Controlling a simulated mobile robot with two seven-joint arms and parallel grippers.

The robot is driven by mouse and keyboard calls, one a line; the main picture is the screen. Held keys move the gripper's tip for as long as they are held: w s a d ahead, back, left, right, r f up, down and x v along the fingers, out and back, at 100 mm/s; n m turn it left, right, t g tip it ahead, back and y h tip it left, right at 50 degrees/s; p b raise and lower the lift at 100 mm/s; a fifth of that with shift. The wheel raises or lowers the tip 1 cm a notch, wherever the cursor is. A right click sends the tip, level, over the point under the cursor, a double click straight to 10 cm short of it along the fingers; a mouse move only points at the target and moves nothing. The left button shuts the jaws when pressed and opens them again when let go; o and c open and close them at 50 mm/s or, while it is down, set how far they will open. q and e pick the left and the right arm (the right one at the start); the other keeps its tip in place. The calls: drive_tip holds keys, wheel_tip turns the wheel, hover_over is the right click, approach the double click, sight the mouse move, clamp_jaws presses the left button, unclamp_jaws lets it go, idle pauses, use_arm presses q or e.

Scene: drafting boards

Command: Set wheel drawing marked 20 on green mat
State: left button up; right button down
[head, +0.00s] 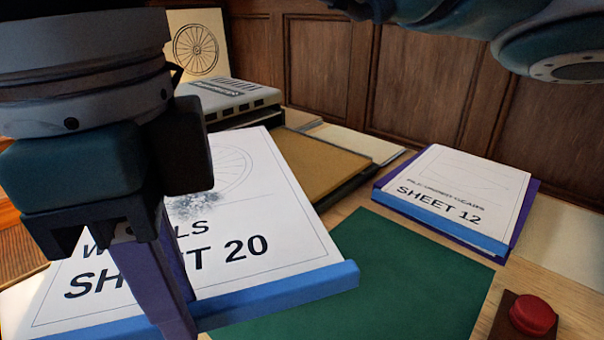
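The wheel drawing marked SHEET 20 (290,225) is a white board with a blue front strip, partly seen in the head view at the left and centre. It looks raised and overlaps the left part of the green mat (400,270). My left gripper (180,318) is at its front edge, with purple fingers crossing the blue strip. It appears shut on that edge, though the far side of the grip is hidden. The gripper covers part of the lettering. Part of my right arm shows at the top right; its fingertips are out of view.
A board marked SHEET 12 (460,185) lies on a purple mat (526,205) at the right. A red button (532,314) sits at the lower right. Behind are a tan board (315,160), a grey stack (232,96), a framed wheel picture (196,45) and wood panelling (330,65).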

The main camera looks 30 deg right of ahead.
drive_tip(key=s+a+f+m+b, duration=0.3)
drive_tip(key=a+f+m+b, duration=0.25)
drive_tip(key=f, duration=0.25)
drive_tip(key=s+a+f+m+b, duration=0.3)
drive_tip(key=a+f+m+b, duration=0.1)
drive_tip(key=f+m, duration=0.35)
drive_tip(key=shift+n, duration=0.4)
drive_tip(key=w+d, duration=0.2)
drive_tip(key=d, duration=0.3)
drive_tip(key=w+d, duration=0.2)
drive_tip(key=d, duration=0.4)
drive_tip(key=w+d+p, duration=0.1)
drive_tip(key=w+d, duration=0.1)
drive_tip(key=d, duration=0.3)
drive_tip(key=shift+d+f, duration=0.15)
drive_tip(key=shift+d, duration=0.2)
drive_tip(key=shift+f+b, duration=0.4)
drive_tip(key=shift+f, duration=1.45)
drive_tip(key=c, duration=0.8)
unclamp_jaws()
drive_tip(key=shift+c, duration=0.2)
